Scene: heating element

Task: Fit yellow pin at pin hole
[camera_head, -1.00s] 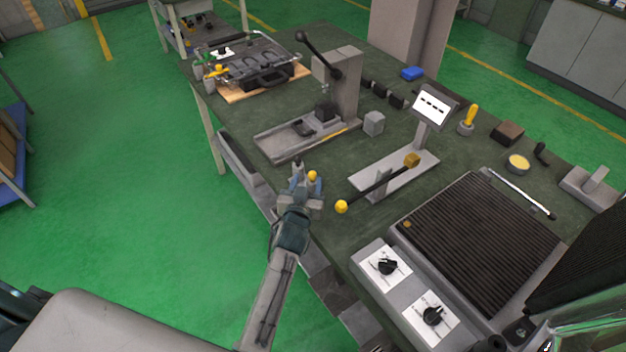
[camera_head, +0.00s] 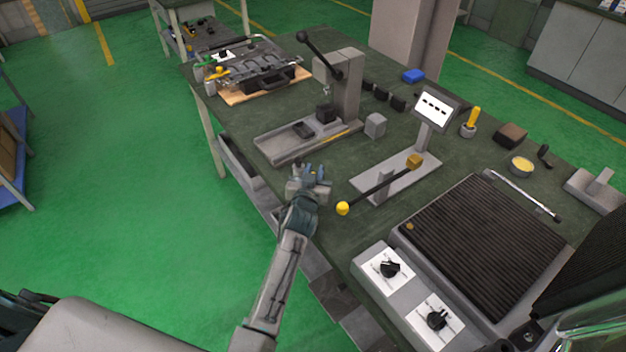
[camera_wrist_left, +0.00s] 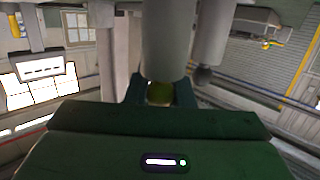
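My left gripper (camera_head: 310,173) is at the near edge of the green-topped table, between the press base and the lever stand. In the left wrist view a small yellow-green piece, apparently the yellow pin (camera_wrist_left: 159,94), sits between the dark fingers, which appear closed around it. The pin does not show at the gripper in the head view. Two grey cylinders (camera_wrist_left: 165,40) fill the upper middle of the wrist view, just beyond the fingers. I cannot make out the pin hole. My right gripper is not in view.
The lever press (camera_head: 340,85) stands behind the gripper. A lever with a yellow ball end (camera_head: 342,208) lies close to its right. A ribbed heating plate (camera_head: 485,235) with two knobs is at the front right. A yellow-handled tool (camera_head: 473,117) stands in a holder farther back.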

